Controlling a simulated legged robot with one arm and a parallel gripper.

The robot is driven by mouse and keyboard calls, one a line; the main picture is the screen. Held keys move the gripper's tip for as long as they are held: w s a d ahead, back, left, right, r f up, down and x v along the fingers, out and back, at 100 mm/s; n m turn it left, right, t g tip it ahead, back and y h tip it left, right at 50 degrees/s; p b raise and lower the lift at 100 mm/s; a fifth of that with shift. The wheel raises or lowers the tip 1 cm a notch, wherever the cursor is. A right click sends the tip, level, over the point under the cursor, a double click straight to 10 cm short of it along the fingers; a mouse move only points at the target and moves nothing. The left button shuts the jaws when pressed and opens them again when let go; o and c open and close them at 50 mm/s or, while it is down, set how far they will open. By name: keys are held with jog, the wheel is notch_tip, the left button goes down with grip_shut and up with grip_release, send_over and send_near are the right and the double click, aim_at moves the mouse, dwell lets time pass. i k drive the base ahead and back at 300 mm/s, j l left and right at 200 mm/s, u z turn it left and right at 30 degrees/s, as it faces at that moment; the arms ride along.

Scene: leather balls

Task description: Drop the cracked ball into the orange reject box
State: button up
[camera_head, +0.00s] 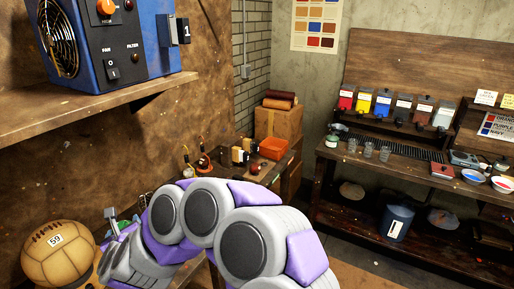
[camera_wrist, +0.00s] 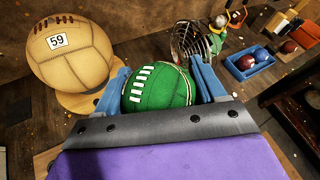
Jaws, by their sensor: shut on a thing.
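My gripper (camera_wrist: 160,77) is shut on a green ball (camera_wrist: 160,92) with white lacing, one blue finger on each side of it in the wrist view. I cannot make out a crack on the side that shows. In the head view my purple and grey arm hides most of the gripper and the ball. An orange box (camera_head: 273,147) stands on the far end of the bench in the head view, well apart from the gripper.
A large tan ball marked 59 (camera_head: 59,255) sits on a stand left of my gripper, also in the wrist view (camera_wrist: 70,50). A blue tray (camera_wrist: 238,74) holds small balls. A shelf with a blue machine (camera_head: 110,40) overhangs at upper left. A paint bench (camera_head: 400,165) stands at right.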

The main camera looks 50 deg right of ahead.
aim_at(276, 159)
jog(key=i+l, duration=0.15)
jog(key=l, duration=0.5)
jog(key=i+l+u, duration=0.1)
jog(key=l, duration=0.5)
jog(key=i+l, duration=0.15)
jog(key=l, duration=0.5)
jog(key=i+l, duration=0.1)
jog(key=l, duration=0.55)
jog(key=i+l+u, duration=0.1)
jog(key=l, duration=0.55)
jog(key=i+l, duration=0.1)
jog(key=l, duration=0.55)
jog(key=u, duration=0.05)
